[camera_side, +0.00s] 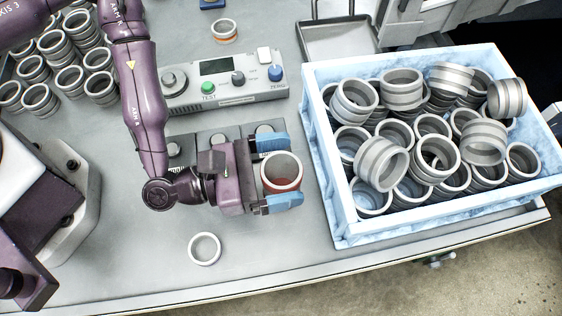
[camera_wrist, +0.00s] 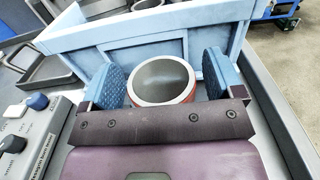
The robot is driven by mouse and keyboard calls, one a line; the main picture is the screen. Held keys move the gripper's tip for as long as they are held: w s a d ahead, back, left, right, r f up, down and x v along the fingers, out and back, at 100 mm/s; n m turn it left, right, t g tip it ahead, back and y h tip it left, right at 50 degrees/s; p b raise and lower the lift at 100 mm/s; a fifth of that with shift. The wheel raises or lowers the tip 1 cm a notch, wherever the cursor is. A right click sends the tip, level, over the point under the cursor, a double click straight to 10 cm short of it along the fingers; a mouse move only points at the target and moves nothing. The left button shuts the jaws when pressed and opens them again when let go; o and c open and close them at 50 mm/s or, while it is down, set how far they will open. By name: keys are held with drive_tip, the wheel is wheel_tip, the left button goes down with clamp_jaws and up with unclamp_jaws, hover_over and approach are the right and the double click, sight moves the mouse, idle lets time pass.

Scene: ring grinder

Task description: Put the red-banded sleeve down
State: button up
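The red-banded sleeve (camera_side: 282,172) is a grey ring with a pale rim and a red band low on its side. It is upright between the two blue fingers of my gripper (camera_side: 273,174), one finger on each side. My gripper looks shut on it. In the wrist view the sleeve (camera_wrist: 162,80) sits between the textured pads of my gripper (camera_wrist: 164,82), its open mouth showing. The sleeve's underside is hidden, so its height above the bench is hard to judge.
A pale blue crate (camera_side: 322,150) full of grey rings stands close on the right. A control box (camera_side: 222,85) lies behind. A loose ring (camera_side: 205,248) lies in front on the bench, and another red-banded ring (camera_side: 224,31) at the back. The front bench is mostly clear.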

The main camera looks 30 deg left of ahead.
drive_tip(key=shift+r, duration=0.2)
drive_tip(key=v, duration=1.2)
